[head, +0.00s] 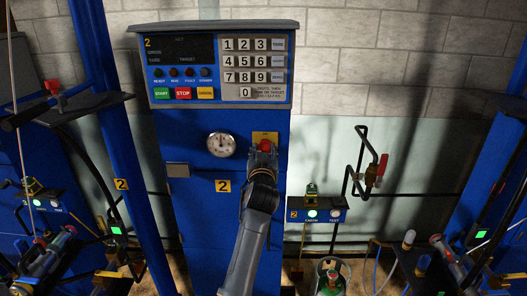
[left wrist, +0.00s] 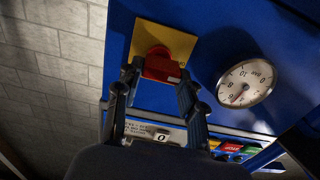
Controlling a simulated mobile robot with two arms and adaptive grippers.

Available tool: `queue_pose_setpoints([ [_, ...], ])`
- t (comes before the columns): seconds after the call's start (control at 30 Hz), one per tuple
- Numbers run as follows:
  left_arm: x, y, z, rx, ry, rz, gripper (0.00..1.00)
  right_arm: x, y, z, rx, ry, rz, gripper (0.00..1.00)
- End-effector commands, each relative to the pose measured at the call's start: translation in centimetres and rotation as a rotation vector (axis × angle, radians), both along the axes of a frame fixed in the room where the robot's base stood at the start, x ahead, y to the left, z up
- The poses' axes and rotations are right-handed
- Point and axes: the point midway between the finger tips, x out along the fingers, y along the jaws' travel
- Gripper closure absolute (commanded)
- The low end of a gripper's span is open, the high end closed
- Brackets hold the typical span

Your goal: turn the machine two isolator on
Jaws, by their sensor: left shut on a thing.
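The machine two isolator is a red knob (head: 265,145) on a yellow plate (head: 265,136), on the front of the blue machine column below the keypad. In the left wrist view the red knob (left wrist: 160,64) and yellow plate (left wrist: 178,40) show close up. My left gripper (head: 263,152) reaches up to the knob from below; in the left wrist view its dark fingers (left wrist: 158,82) are at both sides of the knob, shut on it. Part of the knob is hidden by the gripper in the head view. My right gripper is not in view.
A round white gauge (head: 221,145) is left of the knob. Above is a console with a dark display (head: 180,48), a keypad (head: 253,60) and START, STOP buttons. A grey bracket (head: 178,169) juts out at left. Pipes with a red-handled valve (head: 376,170) stand right.

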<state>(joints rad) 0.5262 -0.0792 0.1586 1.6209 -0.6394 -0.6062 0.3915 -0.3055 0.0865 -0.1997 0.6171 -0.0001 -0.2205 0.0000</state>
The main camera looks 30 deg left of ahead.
Motion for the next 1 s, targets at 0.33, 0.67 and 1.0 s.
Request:
queue_pose_setpoints([
  [0.33,0.1,0.1,0.0,0.029,0.017,0.001,0.92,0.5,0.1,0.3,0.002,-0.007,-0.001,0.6],
  [0.67,0.1,0.0,0.2,0.213,0.106,0.002,0.92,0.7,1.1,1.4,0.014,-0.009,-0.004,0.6],
  [1.0,0.1,-0.1,0.2,0.503,0.246,0.003,0.92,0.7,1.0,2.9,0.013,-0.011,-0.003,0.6],
])
